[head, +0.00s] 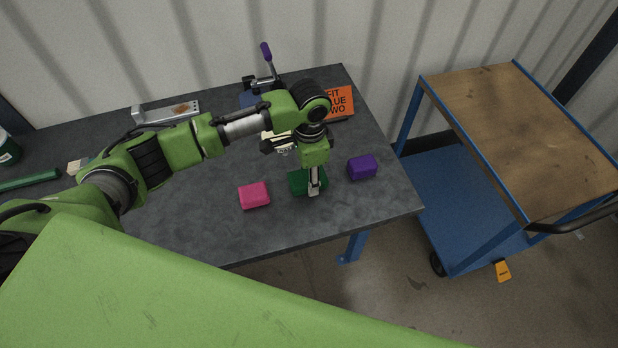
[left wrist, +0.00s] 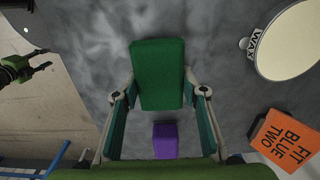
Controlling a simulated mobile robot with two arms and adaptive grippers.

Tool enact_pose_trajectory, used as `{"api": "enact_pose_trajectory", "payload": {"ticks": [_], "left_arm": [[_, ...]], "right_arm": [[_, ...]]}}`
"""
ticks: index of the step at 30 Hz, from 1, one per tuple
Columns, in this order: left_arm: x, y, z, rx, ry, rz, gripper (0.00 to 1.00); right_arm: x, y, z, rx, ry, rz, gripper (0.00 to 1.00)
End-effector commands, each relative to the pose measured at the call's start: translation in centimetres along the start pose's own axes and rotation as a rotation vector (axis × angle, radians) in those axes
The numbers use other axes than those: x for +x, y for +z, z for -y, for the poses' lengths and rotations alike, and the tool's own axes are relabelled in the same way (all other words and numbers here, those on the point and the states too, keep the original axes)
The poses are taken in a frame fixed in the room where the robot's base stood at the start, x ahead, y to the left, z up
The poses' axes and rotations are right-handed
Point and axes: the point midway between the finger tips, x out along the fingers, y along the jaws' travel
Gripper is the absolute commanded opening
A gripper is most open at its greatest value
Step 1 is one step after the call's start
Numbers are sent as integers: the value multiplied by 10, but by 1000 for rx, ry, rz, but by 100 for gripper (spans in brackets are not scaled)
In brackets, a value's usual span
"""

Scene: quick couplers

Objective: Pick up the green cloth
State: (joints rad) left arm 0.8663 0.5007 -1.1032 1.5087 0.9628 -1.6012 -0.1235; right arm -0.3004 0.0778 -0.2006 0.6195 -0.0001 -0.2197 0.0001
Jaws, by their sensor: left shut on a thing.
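The green cloth (head: 296,184), a dark green folded block, lies at the front right of the dark table. My left gripper (head: 313,190) comes down over it from above and hides part of it. In the left wrist view the green cloth (left wrist: 157,75) sits between the two fingertips of my left gripper (left wrist: 158,92), which is shut on it. I cannot tell whether it is clear of the table. My right gripper (left wrist: 40,60) shows at the left edge of the left wrist view, off the table, with its fingers apart and empty.
A pink cloth (head: 254,195) lies left of the green one and a purple cloth (head: 362,167) right of it. Behind are an orange sign (head: 344,102), a purple-handled clamp (head: 267,53) and a metal bracket (head: 166,113). A wax tin (left wrist: 288,42) stands nearby. A cart (head: 520,130) stands right.

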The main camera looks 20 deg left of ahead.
Motion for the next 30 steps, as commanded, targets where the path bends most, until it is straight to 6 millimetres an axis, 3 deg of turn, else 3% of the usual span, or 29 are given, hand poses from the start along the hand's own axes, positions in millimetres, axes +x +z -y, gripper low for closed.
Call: {"api": "enact_pose_trajectory", "payload": {"ticks": [4,12,21,30], "left_arm": [[-23,-1,1,1,-4,-3,18],[-82,2,-51,7,-2,-5,18],[-110,8,-118,5,0,-3,18],[-120,10,-139,0,-1,0,18]], "right_arm": [[0,-1,0,0,0,-1,40],[1,-1,0,1,1,-2,40],[4,-1,-1,1,1,-2,40],[4,-1,-2,0,3,-1,40]]}}
